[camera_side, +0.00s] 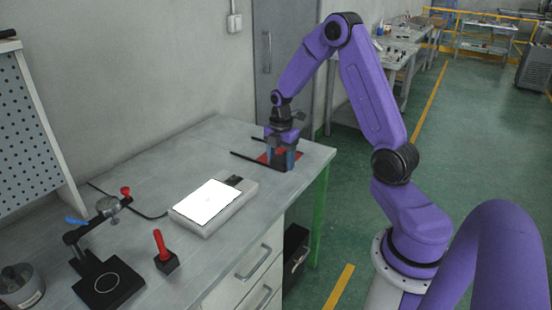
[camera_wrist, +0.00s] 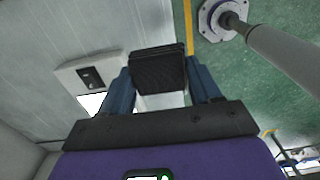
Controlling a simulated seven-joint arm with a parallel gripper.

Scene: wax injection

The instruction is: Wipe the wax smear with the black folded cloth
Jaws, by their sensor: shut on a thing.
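My gripper (camera_side: 283,161) is at the far right end of the bench, low over a red patch (camera_side: 264,157). In the wrist view, the black folded cloth (camera_wrist: 158,72) sits between the two blue fingers of my gripper (camera_wrist: 160,88), which is shut on it. In the side view the cloth is mostly hidden by the fingers, and I cannot tell whether it touches the surface below. I cannot make out a wax smear in either view.
A grey box with a bright white panel (camera_side: 206,197) lies mid-bench. Thin black rods (camera_side: 246,154) lie left of my gripper. A red-handled tool (camera_side: 162,250), a black-based stand (camera_side: 108,282) and a metal pot (camera_side: 20,288) stand at the near left. The bench's right edge is close.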

